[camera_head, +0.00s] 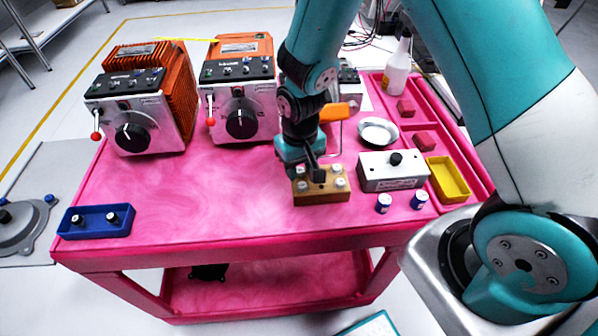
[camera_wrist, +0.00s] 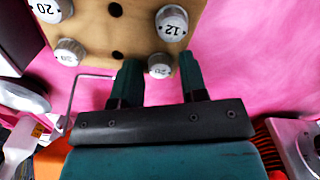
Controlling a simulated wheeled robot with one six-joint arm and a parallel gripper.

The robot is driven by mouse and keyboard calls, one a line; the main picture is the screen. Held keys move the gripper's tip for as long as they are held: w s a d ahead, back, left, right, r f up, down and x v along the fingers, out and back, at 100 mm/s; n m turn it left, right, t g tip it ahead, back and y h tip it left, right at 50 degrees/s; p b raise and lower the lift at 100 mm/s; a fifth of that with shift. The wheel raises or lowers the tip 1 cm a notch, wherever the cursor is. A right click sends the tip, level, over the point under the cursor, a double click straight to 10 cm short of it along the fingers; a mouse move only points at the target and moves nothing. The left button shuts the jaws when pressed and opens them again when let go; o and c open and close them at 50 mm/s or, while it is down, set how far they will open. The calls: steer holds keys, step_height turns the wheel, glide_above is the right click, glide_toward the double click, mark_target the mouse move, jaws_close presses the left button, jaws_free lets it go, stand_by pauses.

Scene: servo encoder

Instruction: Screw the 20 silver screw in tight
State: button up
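A wooden block (camera_head: 322,197) holds several silver screws with numbered round heads and dark holes. In the wrist view, the screw marked 20 (camera_wrist: 45,9) stands at the block's upper left and the screw marked 12 (camera_wrist: 172,23) at the upper right. Two more silver screws stand at the near edge, one on the left (camera_wrist: 68,52) and one on the right (camera_wrist: 159,66); their numbers are not readable. My gripper (camera_head: 312,172) is low over the block's back side. Its open fingers (camera_wrist: 159,68) stand either side of the near right screw, with pink gaps showing.
A grey control box (camera_head: 393,172) with a black knob stands right of the block, beside a yellow bin (camera_head: 447,180). Two blue-white pieces (camera_head: 383,203) lie in front. A blue tray (camera_head: 95,222) and two orange-and-silver machines (camera_head: 240,105) are left. The pink table's (camera_head: 215,205) centre-left is clear.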

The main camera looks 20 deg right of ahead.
mark_target(300, 170)
steer(key=c, duration=0.5)
steer(key=shift+r+p, duration=2.15)
steer(key=shift+r, duration=0.45)
steer(key=shift+c, duration=0.3)
steer(key=shift+f, duration=0.1)
